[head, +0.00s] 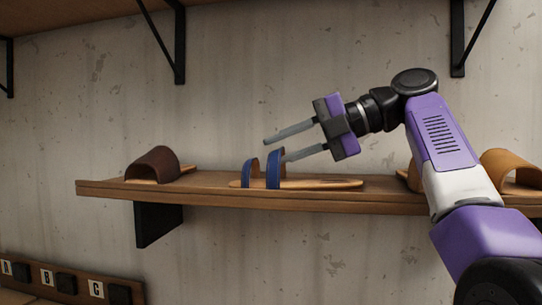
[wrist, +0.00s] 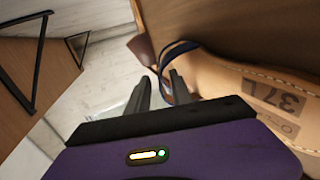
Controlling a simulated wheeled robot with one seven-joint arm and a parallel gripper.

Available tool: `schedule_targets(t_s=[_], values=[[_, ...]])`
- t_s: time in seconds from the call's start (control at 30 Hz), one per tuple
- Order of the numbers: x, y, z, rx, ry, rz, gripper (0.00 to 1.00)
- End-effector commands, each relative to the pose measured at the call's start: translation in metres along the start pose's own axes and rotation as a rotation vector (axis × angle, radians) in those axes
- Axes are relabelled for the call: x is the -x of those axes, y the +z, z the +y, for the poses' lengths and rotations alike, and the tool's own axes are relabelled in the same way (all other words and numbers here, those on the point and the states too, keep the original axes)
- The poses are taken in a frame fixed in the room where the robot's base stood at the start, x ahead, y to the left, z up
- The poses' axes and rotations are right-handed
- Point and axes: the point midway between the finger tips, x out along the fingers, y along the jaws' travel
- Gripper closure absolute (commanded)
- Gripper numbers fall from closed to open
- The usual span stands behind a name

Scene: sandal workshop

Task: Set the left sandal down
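The left sandal (head: 325,184), tan with two blue straps (head: 274,168), lies flat on the wooden shelf (head: 225,196). In the wrist view the sandal's insole (wrist: 235,82), marked "37 L", fills the right side, with a blue strap (wrist: 180,47) close to my fingertips. My gripper (head: 274,150) is open, its two fingers apart, just above the straps. The lower fingertip is right by the top of the right-hand strap; I cannot tell whether it touches. In the wrist view nothing is clearly held between the fingers (wrist: 158,83).
A dark brown-strapped sandal (head: 154,165) stands at the shelf's left. A tan-strapped sandal (head: 507,168) is at the right, partly behind my arm. An upper shelf with black brackets (head: 165,40) hangs above. A rack lettered A, B, C (head: 70,282) is at lower left.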

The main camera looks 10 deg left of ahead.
Motion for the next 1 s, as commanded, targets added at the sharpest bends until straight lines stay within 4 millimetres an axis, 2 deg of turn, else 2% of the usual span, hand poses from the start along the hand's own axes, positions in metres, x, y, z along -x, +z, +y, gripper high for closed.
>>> schedule_targets(t_s=[0.2, 0.43, 0.6, 1.0], values=[[0.048, 0.000, 0.000, 0.000, 0.002, -0.004, 0.73], [0.083, 0.000, 0.001, 0.000, 0.001, -0.002, 0.73], [0.094, 0.000, 0.001, 0.002, 0.001, -0.001, 0.73], [0.095, 0.000, 0.000, 0.001, 0.001, 0.000, 0.73]])
